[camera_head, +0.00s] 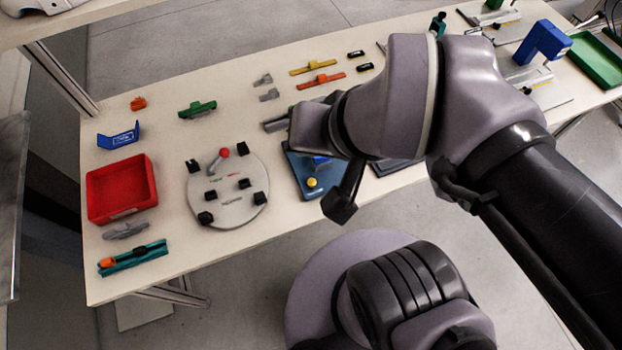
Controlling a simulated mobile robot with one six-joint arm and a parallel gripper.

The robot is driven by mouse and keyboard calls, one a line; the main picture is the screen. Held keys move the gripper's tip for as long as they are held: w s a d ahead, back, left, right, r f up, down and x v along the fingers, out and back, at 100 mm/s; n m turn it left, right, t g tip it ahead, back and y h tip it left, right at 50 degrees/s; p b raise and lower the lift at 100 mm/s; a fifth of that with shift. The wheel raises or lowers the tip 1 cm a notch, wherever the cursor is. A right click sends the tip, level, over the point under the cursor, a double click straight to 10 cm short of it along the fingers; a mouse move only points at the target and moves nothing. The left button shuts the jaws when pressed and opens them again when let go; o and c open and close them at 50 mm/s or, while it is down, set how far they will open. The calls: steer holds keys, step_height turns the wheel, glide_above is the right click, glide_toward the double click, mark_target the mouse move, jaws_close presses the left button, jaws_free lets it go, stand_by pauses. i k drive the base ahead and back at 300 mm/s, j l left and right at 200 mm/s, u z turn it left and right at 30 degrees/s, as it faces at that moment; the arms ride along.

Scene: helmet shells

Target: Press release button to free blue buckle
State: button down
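A dark blue base plate (301,184) lies near the front edge of the table. A round yellow button (312,182) sits on its front part. A brighter blue piece (320,160), which may be the blue buckle, shows just behind the button and is partly covered by my arm. My gripper (312,132) hangs at the end of my arm above the back right of the plate. Its fingers are hidden or too unclear to tell open from shut, and I cannot tell whether it touches anything.
A round grey plate (228,208) with black blocks and a red-knobbed lever stands left of the blue plate. A red bin (122,206) is farther left. Orange and yellow bars (313,67) lie behind. A blue block-shaped device (545,42) and green tray (594,58) are far right.

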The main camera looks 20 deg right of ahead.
mark_target(311, 181)
steer(key=k+j+z, duration=0.1)
steer(key=j+z, duration=0.2)
steer(key=k+j+z, duration=0.1)
steer(key=j+z, duration=0.15)
steer(key=j, duration=0.15)
steer(key=k+j+z, duration=0.15)
steer(key=j+z, duration=0.15)
steer(key=k+j+z, duration=0.15)
steer(key=j+z, duration=0.15)
